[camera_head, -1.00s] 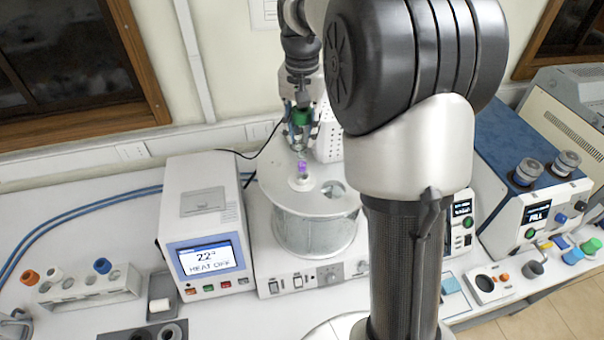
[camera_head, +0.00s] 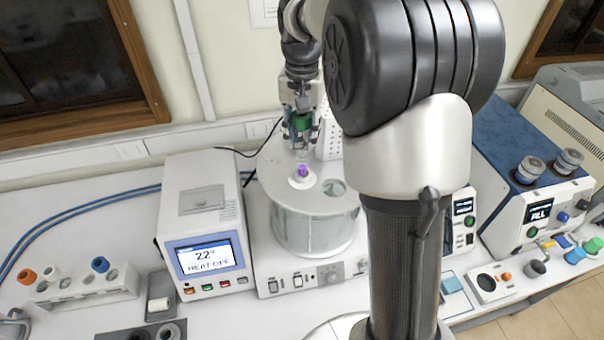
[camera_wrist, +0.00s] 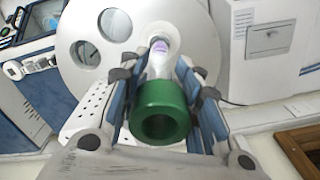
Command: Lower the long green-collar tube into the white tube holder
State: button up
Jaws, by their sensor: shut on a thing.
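My gripper (camera_head: 301,133) is shut on the long green-collar tube (camera_head: 303,122), which hangs roughly upright. The wrist view also shows my gripper (camera_wrist: 162,73), with the green collar (camera_wrist: 160,112) nearest the camera and the clear tube running away between the blue-sided fingers. Purple shows at the tube's far, lower end. In the head view this purple end is right at the small white tube holder (camera_head: 302,183) on the round bath lid. I cannot tell how far the end is inside it.
The glass bath (camera_head: 310,228) has a white lid with open holes (camera_wrist: 115,25). A heater unit (camera_head: 205,225) reading 22 stands left of it. A white rack (camera_head: 85,290) with several tubes is farther left. Blue instruments (camera_head: 530,180) stand at the right.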

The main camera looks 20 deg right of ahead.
aim_at(302, 162)
jog(key=shift+f, duration=0.45)
jog(key=shift+f+b, duration=1.35)
jog(key=shift+f, duration=0.65)
jog(key=shift+f+b, duration=1.2)
jog(key=shift+f, duration=0.9)
